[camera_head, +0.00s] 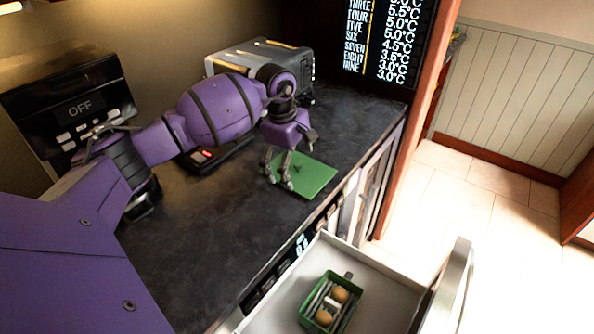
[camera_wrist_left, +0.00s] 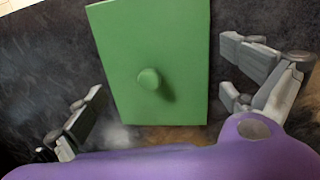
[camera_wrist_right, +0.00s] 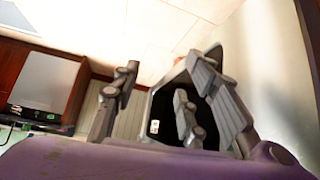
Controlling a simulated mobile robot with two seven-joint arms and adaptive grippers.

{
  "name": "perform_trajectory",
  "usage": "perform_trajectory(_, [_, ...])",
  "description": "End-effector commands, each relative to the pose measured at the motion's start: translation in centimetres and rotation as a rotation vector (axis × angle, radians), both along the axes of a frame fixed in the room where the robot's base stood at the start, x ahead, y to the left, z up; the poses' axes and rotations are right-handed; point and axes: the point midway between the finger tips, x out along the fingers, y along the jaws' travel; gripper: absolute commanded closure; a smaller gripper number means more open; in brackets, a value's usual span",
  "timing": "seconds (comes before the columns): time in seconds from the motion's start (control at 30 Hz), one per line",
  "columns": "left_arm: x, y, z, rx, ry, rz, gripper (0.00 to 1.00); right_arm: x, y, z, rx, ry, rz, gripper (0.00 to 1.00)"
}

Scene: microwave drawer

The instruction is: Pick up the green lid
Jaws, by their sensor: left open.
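The green lid (camera_head: 312,179) is a flat rectangular plate lying on the dark countertop near its front edge. In the left wrist view the green lid (camera_wrist_left: 178,60) shows a round knob (camera_wrist_left: 149,79) at its middle. My left gripper (camera_head: 280,180) is above the lid's left part in the head view. In the left wrist view its open fingers (camera_wrist_left: 165,105) stand on either side of the lid, with nothing between them but the lid below. My right gripper (camera_wrist_right: 165,100) shows only in its own wrist view, with its fingers spread apart and nothing between them.
An open drawer (camera_head: 285,289) below the counter holds a green container (camera_head: 333,302) with brown egg-like items. A toaster-like appliance (camera_head: 262,52), a black coffee-machine-like appliance (camera_head: 75,105) and a small scale (camera_head: 208,157) stand on the counter. The counter's front middle is clear.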

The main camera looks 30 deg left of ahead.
Motion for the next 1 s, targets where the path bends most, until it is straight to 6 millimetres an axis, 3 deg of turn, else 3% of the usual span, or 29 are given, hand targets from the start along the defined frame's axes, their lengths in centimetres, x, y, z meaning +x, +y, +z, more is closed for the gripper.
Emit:
perform_trajectory(0.33, [0.07,-0.11,-1.01,0.0,0.002,-0.001,0.01,0.07,0.28,-0.02,0.004,0.002,0.003,0.6])
perform_trajectory(0.8, [0.06,-0.11,-1.09,0.0,0.002,-0.001,0.62,0.13,0.43,-0.01,0.008,0.0,-0.001,0.6])
perform_trajectory(1.0, [0.02,-0.12,-1.18,0.0,0.004,-0.001,0.62,0.12,0.44,-0.03,0.008,-0.001,-0.001,0.6])
